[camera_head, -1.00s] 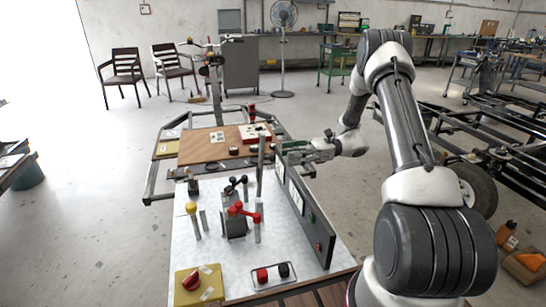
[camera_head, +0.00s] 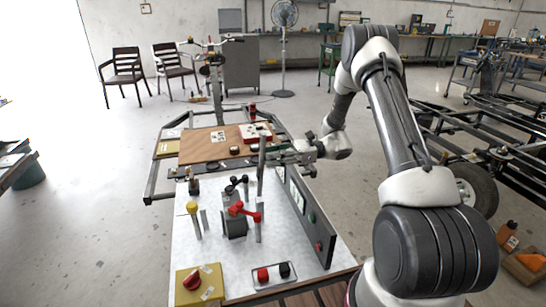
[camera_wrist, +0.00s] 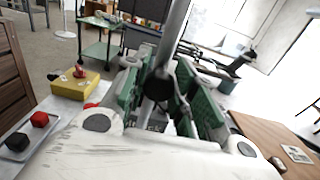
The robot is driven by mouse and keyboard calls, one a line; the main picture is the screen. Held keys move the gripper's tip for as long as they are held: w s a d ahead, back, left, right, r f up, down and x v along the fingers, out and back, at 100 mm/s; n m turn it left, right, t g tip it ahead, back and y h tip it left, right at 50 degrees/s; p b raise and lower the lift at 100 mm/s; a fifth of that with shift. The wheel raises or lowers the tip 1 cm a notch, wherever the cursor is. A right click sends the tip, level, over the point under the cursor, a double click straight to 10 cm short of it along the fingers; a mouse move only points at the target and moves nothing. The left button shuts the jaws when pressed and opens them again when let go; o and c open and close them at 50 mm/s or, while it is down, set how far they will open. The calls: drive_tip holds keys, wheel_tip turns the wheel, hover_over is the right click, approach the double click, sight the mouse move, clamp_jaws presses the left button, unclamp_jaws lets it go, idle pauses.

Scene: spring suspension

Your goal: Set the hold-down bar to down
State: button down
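A slim grey upright bar (camera_head: 261,178), which I take to be the hold-down bar, stands upright on the white-topped bench, behind a red-handled clamp-like part (camera_head: 238,210). My gripper (camera_head: 268,157) is level with the bar's upper part, reaching in from the right. In the wrist view the grey bar (camera_wrist: 176,30) runs up between the two green fingers (camera_wrist: 165,100) of my gripper. The fingers are apart, with gaps visible beside the bar. A dark round part (camera_wrist: 158,85) shows at the bar's lower end there. Whether a finger touches the bar is not clear.
A dark upright panel (camera_head: 318,232) stands along the bench's right side, close under my gripper. A yellow box with a red knob (camera_head: 192,281), a red and black button tray (camera_head: 273,275) and a yellow-topped post (camera_head: 193,208) stand nearby. A brown board (camera_head: 203,146) lies behind.

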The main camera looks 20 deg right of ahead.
drive_tip(key=shift+a+r+h, duration=0.25)
drive_tip(key=shift+a+h, duration=0.25)
drive_tip(key=shift+a, duration=0.25)
drive_tip(key=a+f+h, duration=0.2)
drive_tip(key=a+h, duration=0.7)
drive_tip(key=a, duration=0.3)
drive_tip(key=a+f+h, duration=0.4)
drive_tip(key=a+f, duration=0.3)
drive_tip(key=f, duration=0.3)
drive_tip(key=shift+a, duration=0.15)
